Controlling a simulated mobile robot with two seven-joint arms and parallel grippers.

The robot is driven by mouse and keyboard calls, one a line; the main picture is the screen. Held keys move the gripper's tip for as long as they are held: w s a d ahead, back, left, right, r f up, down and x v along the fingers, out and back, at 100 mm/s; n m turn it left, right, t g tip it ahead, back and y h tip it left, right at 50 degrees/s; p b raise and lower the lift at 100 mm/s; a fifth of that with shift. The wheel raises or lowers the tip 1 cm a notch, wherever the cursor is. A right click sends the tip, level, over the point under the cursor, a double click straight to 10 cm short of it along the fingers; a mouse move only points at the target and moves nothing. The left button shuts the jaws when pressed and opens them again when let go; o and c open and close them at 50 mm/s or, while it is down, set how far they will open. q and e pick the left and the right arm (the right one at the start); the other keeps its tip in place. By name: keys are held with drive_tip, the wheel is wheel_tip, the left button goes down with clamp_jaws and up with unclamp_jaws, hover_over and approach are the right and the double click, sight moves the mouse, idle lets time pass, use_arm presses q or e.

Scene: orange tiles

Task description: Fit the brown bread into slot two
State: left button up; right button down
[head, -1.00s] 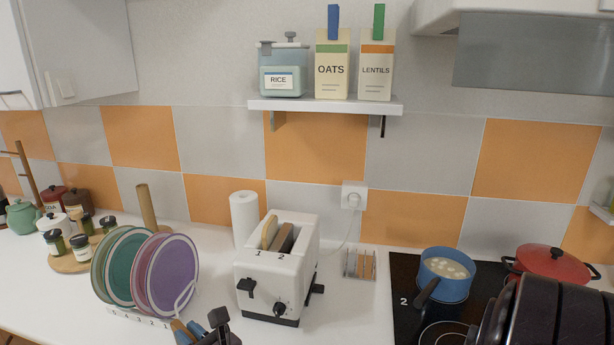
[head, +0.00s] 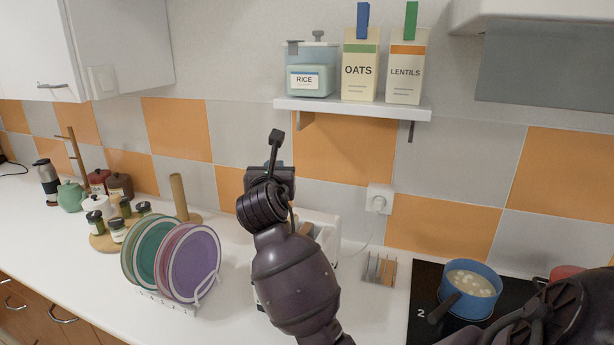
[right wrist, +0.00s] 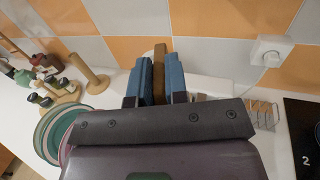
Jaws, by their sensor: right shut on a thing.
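The brown bread (right wrist: 159,62) shows in the right wrist view as a narrow brown slab between blue fingers. My right gripper (head: 270,178) is shut on it. In the head view, my right arm rises across the middle, and the gripper is over the area of the white toaster (head: 325,222). The bread cannot be made out there. The arm hides most of the toaster, including its slots and numbers, so I cannot tell how the bread stands to slot two. My left gripper is not in view.
A rack of plates (head: 205,262) stands left of the toaster. A wooden post (head: 180,197) and jars (head: 117,229) stand behind it. A small rack (head: 380,268) and a blue pot (head: 472,287) on the hob are to the right. A shelf (head: 355,108) hangs above.

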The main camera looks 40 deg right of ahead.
drive_tip(key=s+d+f+m+g+h, duration=0.2)
drive_tip(key=d+f+m+g+h, duration=0.1)
drive_tip(key=d, duration=0.4)
drive_tip(key=shift+s+f+m+g+h, duration=0.3)
drive_tip(key=shift+s+m+g, duration=0.15)
drive_tip(key=shift+g, duration=0.65)
wheel_tip(320, 180, down, 6)
drive_tip(key=shift+r+b, duration=0.15)
drive_tip(key=shift+b, duration=0.65)
drive_tip(key=shift+p, duration=0.9)
wheel_tip(320, 180, down, 7)
drive_tip(key=b, duration=0.2)
idle(3.5)
